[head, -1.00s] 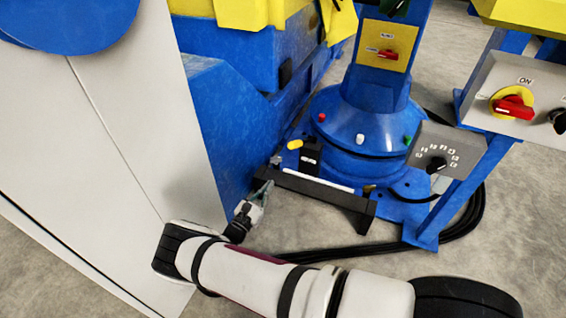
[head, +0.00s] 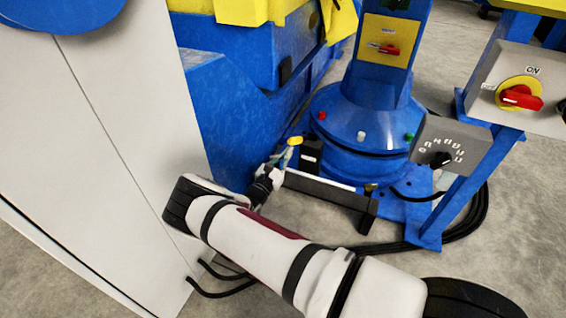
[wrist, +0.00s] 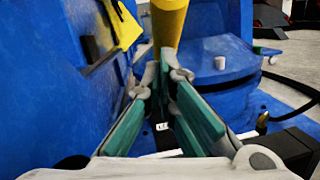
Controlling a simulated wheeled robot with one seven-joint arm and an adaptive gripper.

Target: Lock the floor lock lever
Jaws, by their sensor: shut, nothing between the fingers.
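The floor lock lever's yellow handle (head: 294,140) stands at the foot of the blue positioner, beside a small black labelled block (head: 311,152). In the wrist view the yellow handle (wrist: 169,22) rises just beyond my fingertips, near the middle. My gripper (head: 284,158) is right below the handle in the head view; its green-padded fingers (wrist: 164,76) point at the handle in the wrist view. The fingers are shut with nothing between them. Whether the fingertips touch the handle I cannot tell. The lever's lower part is hidden behind the fingers.
A black bar with a white strip (head: 322,187) lies low, right of my gripper. A large white cabinet (head: 100,130) stands close on the left. A dial box (head: 450,150) and a red switch (head: 522,97) are at right. Black cables lie on the floor.

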